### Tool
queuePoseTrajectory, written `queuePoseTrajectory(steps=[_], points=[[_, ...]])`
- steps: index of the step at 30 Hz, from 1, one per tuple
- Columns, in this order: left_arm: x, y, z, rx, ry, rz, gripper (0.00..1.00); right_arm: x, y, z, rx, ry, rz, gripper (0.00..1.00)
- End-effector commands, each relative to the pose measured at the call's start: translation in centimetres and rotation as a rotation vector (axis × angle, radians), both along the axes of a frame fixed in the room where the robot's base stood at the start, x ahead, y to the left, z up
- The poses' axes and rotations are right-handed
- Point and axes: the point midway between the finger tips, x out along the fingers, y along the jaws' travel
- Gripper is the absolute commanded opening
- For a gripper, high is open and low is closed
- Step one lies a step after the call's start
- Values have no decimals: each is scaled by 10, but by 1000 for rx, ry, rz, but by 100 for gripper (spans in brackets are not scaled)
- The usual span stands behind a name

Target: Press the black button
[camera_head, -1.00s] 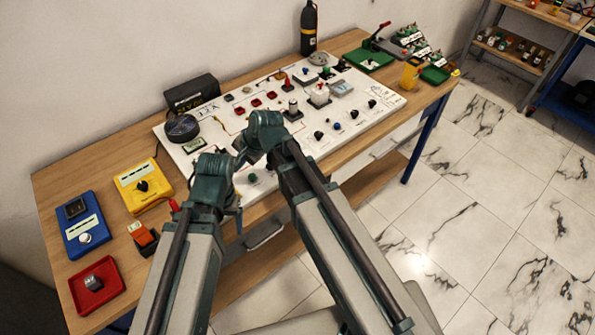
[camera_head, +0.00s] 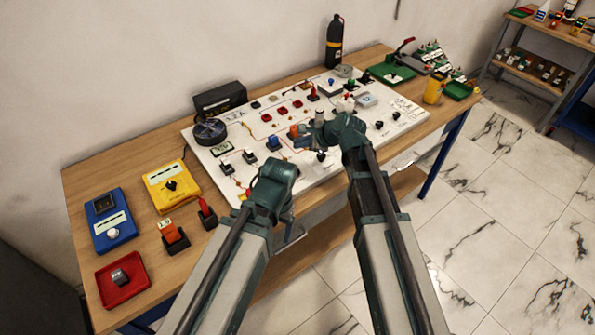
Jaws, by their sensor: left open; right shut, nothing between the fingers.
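The white panel (camera_head: 408,122) on the bench carries several small dark round controls. Two black ones, the first (camera_head: 395,115) and the second (camera_head: 379,125), stand at its right side. Another dark one (camera_head: 321,157) is at the front middle, below my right gripper. Which of these is the task's black button I cannot tell. My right gripper (camera_head: 310,138) is shut and empty over the middle of the panel; its wrist hides part of the panel. My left gripper (camera_head: 292,235) is open and empty, in front of the bench's front edge, lower than the panel.
A black box (camera_head: 220,98) and a bottle (camera_head: 334,42) are behind the panel. A yellow cup (camera_head: 434,88) is at the right.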

Motion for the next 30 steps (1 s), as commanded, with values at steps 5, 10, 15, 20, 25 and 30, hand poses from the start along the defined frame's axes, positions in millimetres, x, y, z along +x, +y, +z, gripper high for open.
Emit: queuePoseTrajectory(steps=[5,10,15,20,25,30], points=[[0,0,-11,0,0,0,79,0,0,-11,-1,0,1,0],[0,0,-29,0,0,0,79,0,0,-29,-1,0,1,0],[0,0,-52,0,0,0,79,0,0,-52,-1,0,2,0],[0,0,-74,0,0,0,79,0,0,-74,-1,0,2,0],[0,0,-87,0,0,0,79,0,0,-87,-1,0,2,0],[0,0,-88,0,0,0,79,0,0,-88,-1,0,2,0]])
